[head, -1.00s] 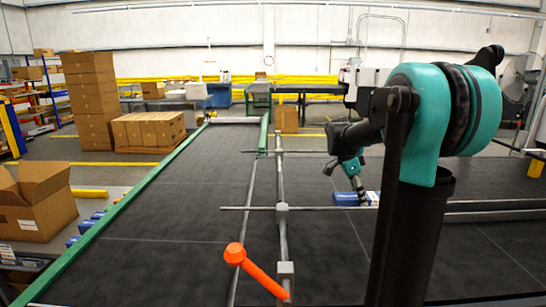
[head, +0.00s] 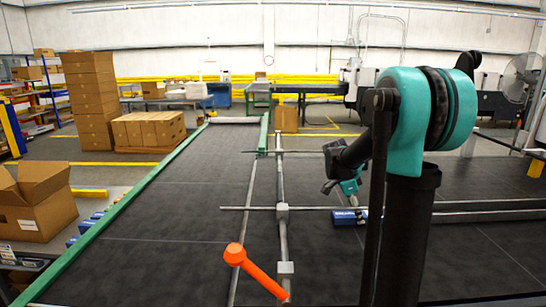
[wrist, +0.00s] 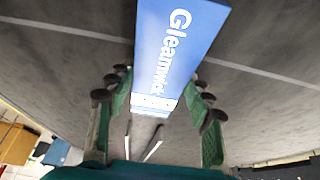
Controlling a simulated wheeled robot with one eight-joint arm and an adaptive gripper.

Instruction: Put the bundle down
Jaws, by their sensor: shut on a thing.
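The bundle (head: 347,217) is a small blue and white pack, seen in the head view at the middle right, low over the dark belt (head: 180,200). I cannot tell whether it touches the belt. In the wrist view the bundle (wrist: 180,45) shows a blue face with white "Gleamwick" lettering. My gripper (wrist: 160,80) has its green fingers on either side of the bundle and is shut on it. In the head view my gripper (head: 351,198) reaches down onto the bundle, and my arm hides part of the belt on the right.
Metal rods (head: 281,235) run along and across the belt beside the bundle. A green rail (head: 125,212) edges the belt at left. An open carton (head: 40,205) stands beyond it. The belt's left part is clear.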

